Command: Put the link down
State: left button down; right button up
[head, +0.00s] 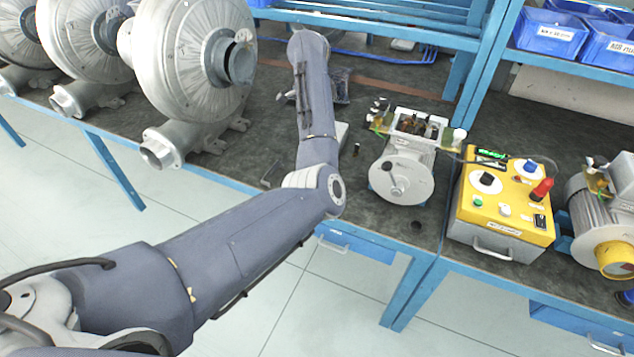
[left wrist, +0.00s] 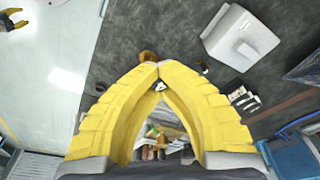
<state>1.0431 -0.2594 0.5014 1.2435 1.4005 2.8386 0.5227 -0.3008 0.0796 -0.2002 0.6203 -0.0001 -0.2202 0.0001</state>
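In the left wrist view my left gripper (left wrist: 158,68) has its yellow fingers closed, with the tips together. A small brass-coloured piece, which looks like the link (left wrist: 147,57), shows right at the fingertips; the fingers hide part of it. The dark bench top (left wrist: 185,25) lies beyond it; I cannot tell the height above it. In the head view my left forearm hides this gripper and the link. My right gripper (left wrist: 12,18) shows only as yellow parts in the corner of the left wrist view; its opening is unclear.
A motor (head: 402,172) with an open terminal box stands right of my left arm. A yellow control box (head: 503,208) and another motor (head: 602,215) are further right. Large grey blowers (head: 195,60) stand left. A white box-shaped part (left wrist: 240,38) lies on the bench near the left gripper.

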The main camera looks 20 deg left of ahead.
pick_arm(q)
notch_tip(320, 180, down, 20)
jog(key=shift+r, duration=0.1)
dwell(0.8)
jog(key=shift+f, duration=0.45)
jog(key=c, duration=1.6)
grip_release()
jog(key=shift+r, duration=0.15)
notch_tip(320, 180, up, 12)
jog(key=s+a, duration=0.1)
jog(key=shift+s+a+r, duration=0.15)
jog(key=shift+a+r, duration=0.05)
jog(key=shift+a, duration=0.15)
